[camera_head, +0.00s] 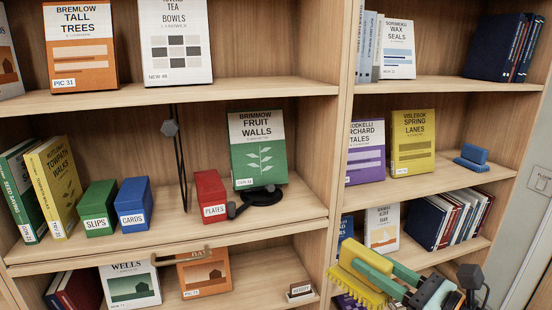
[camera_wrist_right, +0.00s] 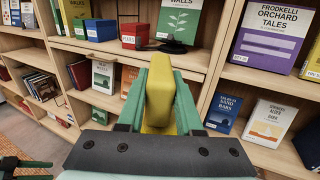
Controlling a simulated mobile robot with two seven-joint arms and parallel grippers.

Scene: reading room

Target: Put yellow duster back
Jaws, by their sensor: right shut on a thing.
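The yellow duster (camera_head: 358,285) is in my right gripper (camera_head: 376,266), at the lower right of the head view, in front of the lower right shelves. It has a yellow block body with ridged yellow edges. In the right wrist view the duster (camera_wrist_right: 158,92) stands between the two green fingers, which are shut on it. A blue block-shaped thing (camera_head: 472,158), perhaps another duster, lies on the middle right shelf beside a yellow book. A dark green and black part at the lower left of the wrist view looks like my left gripper (camera_wrist_right: 22,166); its jaws are unclear.
Shelf boards and a central upright (camera_head: 338,130) surround the duster. Green, blue (camera_head: 133,204) and red (camera_head: 211,196) boxes, a black lamp-like thing (camera_head: 262,196) and standing books fill the middle left shelf. Books (camera_head: 382,228) stand behind the duster. Some bare board shows around the blue thing.

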